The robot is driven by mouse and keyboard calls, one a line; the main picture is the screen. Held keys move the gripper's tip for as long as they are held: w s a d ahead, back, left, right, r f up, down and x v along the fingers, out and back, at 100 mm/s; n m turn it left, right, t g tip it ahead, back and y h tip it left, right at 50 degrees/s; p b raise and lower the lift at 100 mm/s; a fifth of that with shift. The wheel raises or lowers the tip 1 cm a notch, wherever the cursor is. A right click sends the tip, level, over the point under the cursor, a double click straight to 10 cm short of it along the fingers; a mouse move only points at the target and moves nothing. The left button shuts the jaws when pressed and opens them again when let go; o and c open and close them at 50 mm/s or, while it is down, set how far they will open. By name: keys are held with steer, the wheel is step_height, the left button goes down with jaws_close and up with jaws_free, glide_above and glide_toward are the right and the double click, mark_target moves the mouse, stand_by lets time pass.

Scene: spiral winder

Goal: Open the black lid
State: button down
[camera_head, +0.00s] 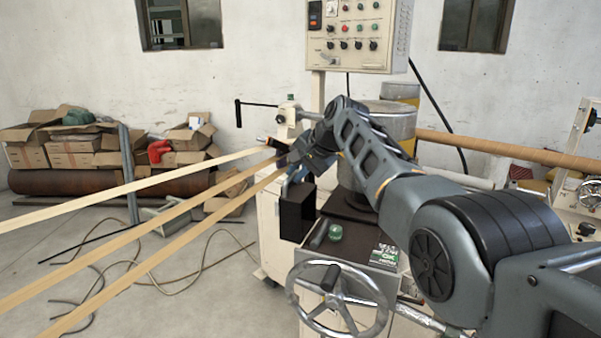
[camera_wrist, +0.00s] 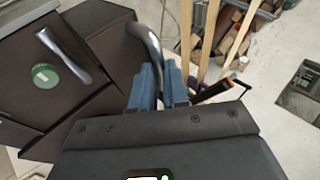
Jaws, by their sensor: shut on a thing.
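A black box-like part (camera_head: 297,212) hangs at the left side of the machine in the head view, and I take it to be the black lid. Dark panels (camera_wrist: 105,22) at the upper left of the wrist view appear to belong to it. A curved grey metal handle (camera_wrist: 145,40) runs beside them, down to my fingers. My gripper (camera_wrist: 161,85) is shut on this handle, with one blue finger on each side. In the head view my gripper (camera_head: 293,178) is just above the black part and partly hidden by my wrist. The lid's hinge is not clear.
Long wooden strips (camera_head: 170,210) run to the machine from the left, close to my gripper. A handwheel (camera_head: 338,299) stands in front. A green roll (camera_head: 336,233) lies on the dark machine top. A control panel (camera_head: 352,35) stands behind.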

steer(key=shift+w+a+r, duration=0.15)
steer(key=shift+a+r, duration=0.05)
steer(key=shift+r, duration=0.5)
steer(key=c, duration=1.3)
jaws_free()
steer(key=shift+c, duration=0.2)
steer(key=shift+o, duration=1.1)
steer(key=shift+d+f, duration=0.1)
steer(key=shift+f, duration=0.25)
steer(key=v, duration=0.8)
steer(key=shift+b, duration=0.3)
